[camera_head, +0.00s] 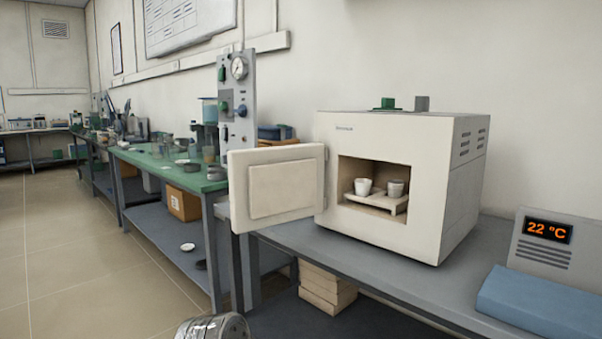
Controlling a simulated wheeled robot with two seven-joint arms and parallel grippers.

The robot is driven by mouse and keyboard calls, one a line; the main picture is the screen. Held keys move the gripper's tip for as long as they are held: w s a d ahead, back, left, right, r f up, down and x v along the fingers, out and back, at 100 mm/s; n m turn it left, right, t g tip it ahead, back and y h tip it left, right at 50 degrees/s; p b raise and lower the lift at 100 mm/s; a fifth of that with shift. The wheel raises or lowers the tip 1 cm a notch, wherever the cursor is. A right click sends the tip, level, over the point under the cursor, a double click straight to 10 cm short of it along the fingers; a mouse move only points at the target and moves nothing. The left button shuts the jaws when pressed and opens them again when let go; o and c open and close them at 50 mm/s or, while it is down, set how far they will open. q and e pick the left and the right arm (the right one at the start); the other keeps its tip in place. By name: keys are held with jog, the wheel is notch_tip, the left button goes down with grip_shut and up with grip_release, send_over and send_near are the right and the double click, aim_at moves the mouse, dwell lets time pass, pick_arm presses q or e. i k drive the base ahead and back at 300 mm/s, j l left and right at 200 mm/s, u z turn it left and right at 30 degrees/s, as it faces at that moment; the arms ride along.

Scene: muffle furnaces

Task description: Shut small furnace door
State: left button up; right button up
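The small furnace (385,185) is a cream box standing on the grey bench. Its door (277,187) is wide open, hinged on the left side of the opening and swung out to the left, with its raised inner panel showing. Inside the chamber (374,188), two small white crucibles, one on the left (363,187) and one on the right (396,189), stand on a light shelf (377,202). Neither of my grippers shows in the head view, so I cannot see whether they are open or shut.
A controller reading 22 °C (546,238) and a blue pad (540,303) are on the grey bench (400,281) at the right. A gauge panel (237,100) rises behind the door. A green-topped bench (150,158) runs away leftward. The floor (80,250) at left is clear.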

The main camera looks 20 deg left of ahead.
aim_at(269, 186)
jog(key=i+j+z, duration=0.15)
jog(key=j+z, duration=0.15)
jog(key=j, duration=0.45)
jog(key=j+z, duration=0.25)
jog(key=j, duration=0.45)
jog(key=j+z, duration=0.3)
jog(key=j, duration=0.5)
jog(key=j+z, duration=0.25)
jog(key=j, duration=0.5)
jog(key=k+j+z, duration=0.3)
jog(key=j, duration=0.45)
jog(key=i, duration=0.1)
